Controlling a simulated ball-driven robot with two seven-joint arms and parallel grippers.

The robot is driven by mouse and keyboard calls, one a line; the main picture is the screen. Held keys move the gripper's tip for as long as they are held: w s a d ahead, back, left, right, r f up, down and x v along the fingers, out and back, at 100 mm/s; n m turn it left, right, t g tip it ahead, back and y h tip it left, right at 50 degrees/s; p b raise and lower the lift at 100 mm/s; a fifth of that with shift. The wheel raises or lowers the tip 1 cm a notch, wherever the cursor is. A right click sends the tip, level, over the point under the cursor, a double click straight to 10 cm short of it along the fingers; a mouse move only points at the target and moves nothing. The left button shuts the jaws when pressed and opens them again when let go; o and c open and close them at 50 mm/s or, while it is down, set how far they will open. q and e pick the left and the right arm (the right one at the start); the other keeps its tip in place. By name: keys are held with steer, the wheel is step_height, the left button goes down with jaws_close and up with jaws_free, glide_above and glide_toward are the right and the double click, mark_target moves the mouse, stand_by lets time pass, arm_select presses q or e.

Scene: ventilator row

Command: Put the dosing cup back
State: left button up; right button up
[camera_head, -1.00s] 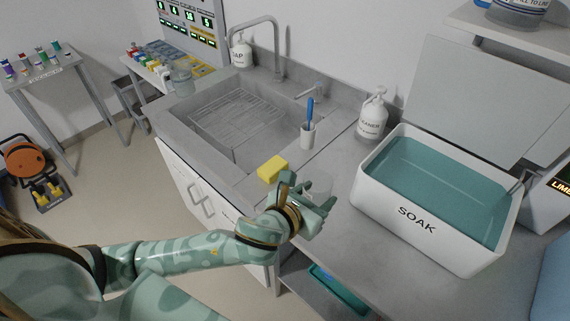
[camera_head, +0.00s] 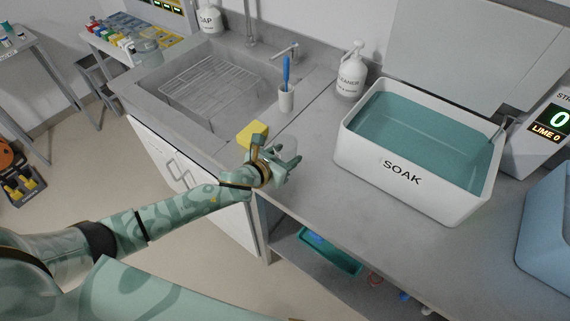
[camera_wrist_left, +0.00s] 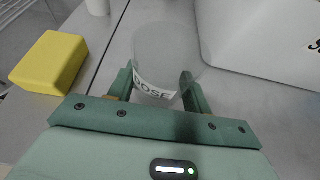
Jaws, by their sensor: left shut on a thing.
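The dosing cup (camera_wrist_left: 165,60) is clear and greyish, with a white label reading "DOSE". It is between the two fingers of my left gripper (camera_wrist_left: 157,90) in the left wrist view, and the gripper is shut on it. In the head view my left gripper (camera_head: 280,165) is over the counter's front part, between the yellow sponge and the white SOAK tub. The cup is faint and partly hidden by the fingers there. I cannot tell whether its base touches the counter. My right gripper is not in view.
The yellow sponge (camera_head: 252,134) lies at the sink's edge, left of the gripper. A white holder (camera_head: 286,100) with a blue brush and a cleaner bottle (camera_head: 351,74) stand behind. Counter (camera_head: 330,205) is bare at front.

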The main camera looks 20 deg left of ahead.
arm_select(q)
steer(key=shift+f+b, duration=0.5)
steer(key=shift+f, duration=1)
steer(key=shift+s+f, duration=0.1)
steer(key=shift+f, duration=0.05)
steer(key=o, duration=1.1)
steer(key=shift+s+r, duration=0.1)
steer(key=shift+r, duration=0.15)
steer(key=p+v, duration=0.2)
steer(key=v, duration=0.9)
steer(key=shift+s+a+r+p, duration=0.1)
steer(key=shift+s+a+p, duration=0.05)
steer(key=shift+s+p, duration=0.2)
